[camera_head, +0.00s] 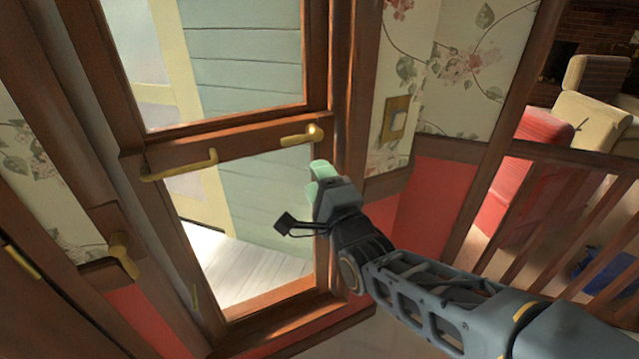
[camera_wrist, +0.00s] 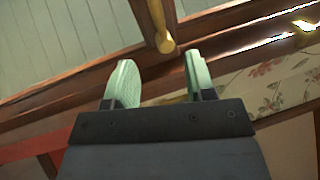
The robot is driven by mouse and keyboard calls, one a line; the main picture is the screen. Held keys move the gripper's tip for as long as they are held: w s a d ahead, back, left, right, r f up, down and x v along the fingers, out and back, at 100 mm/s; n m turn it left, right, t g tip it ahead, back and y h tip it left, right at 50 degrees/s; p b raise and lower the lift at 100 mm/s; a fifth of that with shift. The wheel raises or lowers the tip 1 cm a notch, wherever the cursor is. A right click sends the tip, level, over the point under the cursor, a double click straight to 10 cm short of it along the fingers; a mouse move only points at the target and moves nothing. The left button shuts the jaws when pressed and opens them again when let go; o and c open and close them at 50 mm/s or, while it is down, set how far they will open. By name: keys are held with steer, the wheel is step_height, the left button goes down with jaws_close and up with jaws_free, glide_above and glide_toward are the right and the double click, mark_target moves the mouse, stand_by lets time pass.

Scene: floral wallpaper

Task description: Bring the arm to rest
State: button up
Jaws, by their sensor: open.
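My arm reaches in from the lower right of the head view. My gripper (camera_head: 322,172) is in front of the wood-framed glass door, just below and right of a brass lever handle (camera_head: 303,136). In the wrist view, my gripper (camera_wrist: 158,82) has its two pale green fingers apart with nothing between them. A brass handle (camera_wrist: 164,40) shows beyond the fingertips, apart from them as far as I can tell.
The glass door (camera_head: 225,131) has a second brass handle (camera_head: 180,168) at its left. Another brass handle (camera_head: 122,256) is at lower left. A wooden railing (camera_head: 560,200) stands at right, with a red chair (camera_head: 525,160) and cream armchairs (camera_head: 590,115) beyond.

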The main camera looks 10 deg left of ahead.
steer(key=shift+s, duration=0.1)
stand_by(0.3)
steer(key=s+d+f+n+g+h+p, duration=0.2)
steer(key=d+f+n+g+h, duration=0.35)
steer(key=f+n+g, duration=0.4)
steer(key=s+d+r+n+g+h+p, duration=0.1)
steer(key=s+d+p, duration=0.3)
steer(key=d, duration=0.4)
steer(key=s+d+r+n+g+h+p, duration=0.2)
steer(key=s+d+r+g+h+p, duration=0.1)
steer(key=d, duration=0.6)
steer(key=shift+s+r+h+p, duration=0.4)
steer(key=shift+s+h+p, duration=0.35)
steer(key=shift+s+p, duration=0.35)
steer(key=shift+d, duration=0.1)
